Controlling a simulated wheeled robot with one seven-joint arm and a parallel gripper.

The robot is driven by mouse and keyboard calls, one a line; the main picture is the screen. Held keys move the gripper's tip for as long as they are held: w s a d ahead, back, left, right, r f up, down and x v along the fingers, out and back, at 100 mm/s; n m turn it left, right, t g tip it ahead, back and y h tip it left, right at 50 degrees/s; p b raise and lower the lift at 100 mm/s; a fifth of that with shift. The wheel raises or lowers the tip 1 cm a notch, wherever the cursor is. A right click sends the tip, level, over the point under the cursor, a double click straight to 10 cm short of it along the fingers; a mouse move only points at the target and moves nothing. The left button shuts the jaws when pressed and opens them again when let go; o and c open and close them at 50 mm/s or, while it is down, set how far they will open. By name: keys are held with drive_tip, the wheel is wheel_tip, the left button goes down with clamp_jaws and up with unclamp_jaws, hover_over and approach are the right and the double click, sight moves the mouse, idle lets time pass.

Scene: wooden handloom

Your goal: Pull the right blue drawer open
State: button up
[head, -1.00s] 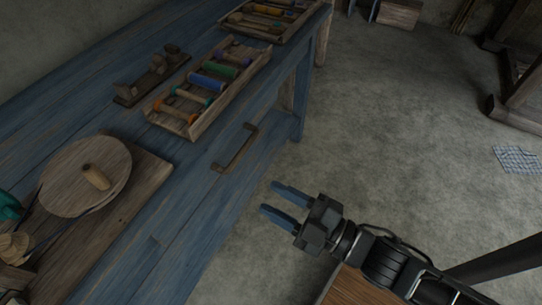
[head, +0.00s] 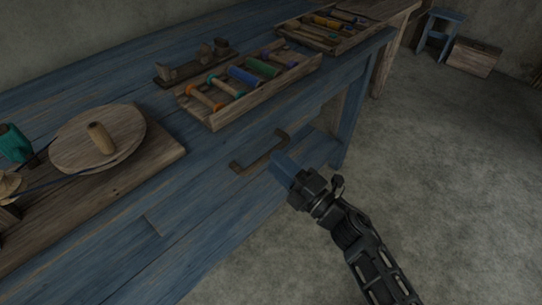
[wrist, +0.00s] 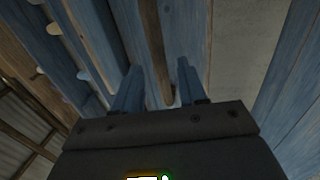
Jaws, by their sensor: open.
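The right blue drawer (head: 212,192) is in the bench front in the head view, and its face looks flush with the bench. Its brown wooden handle (head: 258,153) is a long bar along that face. My gripper (head: 281,168) is open and empty, just right of the handle, pointing at the drawer front. In the wrist view my two blue fingers (wrist: 158,88) are spread. The handle (wrist: 153,45) runs through the gap between them in that picture. I cannot tell how deep the fingers reach or whether they touch it.
A wooden tray of coloured spools (head: 213,119) lies on the bench top above the drawer. A round wooden disc (head: 75,150) stands on a board at left. A blue stool (head: 441,32) and a wooden crate (head: 474,58) stand far right. The floor (head: 440,150) at right is clear.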

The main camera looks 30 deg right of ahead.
sight(268, 154)
drive_tip(key=shift+x, duration=1.95)
drive_tip(key=shift+c, duration=0.3)
clamp_jaws()
